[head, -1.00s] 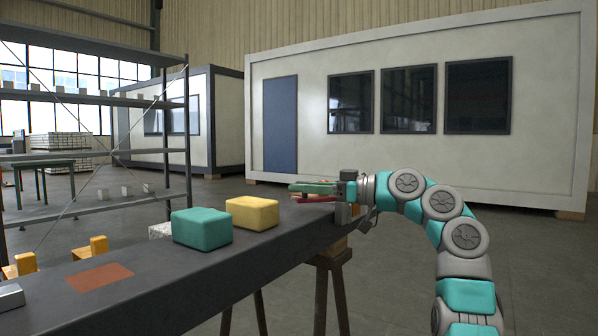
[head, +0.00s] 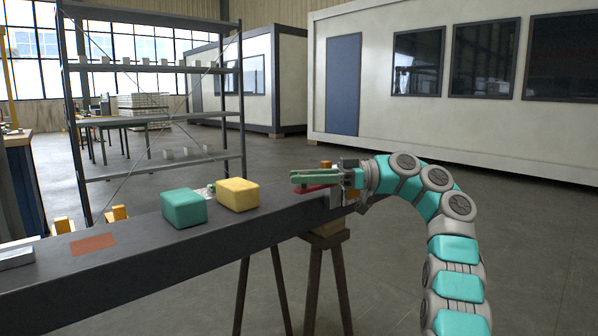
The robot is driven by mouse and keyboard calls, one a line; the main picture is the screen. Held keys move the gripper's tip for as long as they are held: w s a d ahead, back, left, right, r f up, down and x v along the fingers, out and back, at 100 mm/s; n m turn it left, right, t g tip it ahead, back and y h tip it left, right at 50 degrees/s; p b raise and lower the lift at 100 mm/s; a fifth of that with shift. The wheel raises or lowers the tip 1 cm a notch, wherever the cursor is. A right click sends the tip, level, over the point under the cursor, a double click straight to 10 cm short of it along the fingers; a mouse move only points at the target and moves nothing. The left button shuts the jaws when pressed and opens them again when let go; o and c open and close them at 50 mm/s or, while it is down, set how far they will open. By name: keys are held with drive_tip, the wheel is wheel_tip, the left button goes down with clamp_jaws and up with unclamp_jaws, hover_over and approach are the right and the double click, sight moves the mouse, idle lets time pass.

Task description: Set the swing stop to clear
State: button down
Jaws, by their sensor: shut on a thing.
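A flat red piece (head: 312,189), apparently the swing stop, lies at the near right end of the dark beam (head: 150,262). My gripper (head: 312,178), with green fingers, reaches in from the right, low over that end. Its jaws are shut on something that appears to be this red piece. The fingers cover most of it, so the exact contact and its pivot are hidden.
A teal block (head: 184,209) and a yellow block (head: 237,194) sit on the beam left of my gripper. A red-brown patch (head: 93,244) marks its top. A trestle (head: 325,255) supports the beam. Shelving (head: 155,69) stands behind; open floor lies right.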

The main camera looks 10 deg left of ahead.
drive_tip(key=shift+s, duration=0.1)
idle(0.4)
drive_tip(key=c, duration=0.5)
unclamp_jaws()
drive_tip(key=shift+c, duration=0.2)
drive_tip(key=shift+d, duration=0.15)
drive_tip(key=p+v, duration=0.4)
drive_tip(key=v, duration=0.3)
drive_tip(key=shift+w+d, duration=0.2)
drive_tip(key=shift+d, duration=0.05)
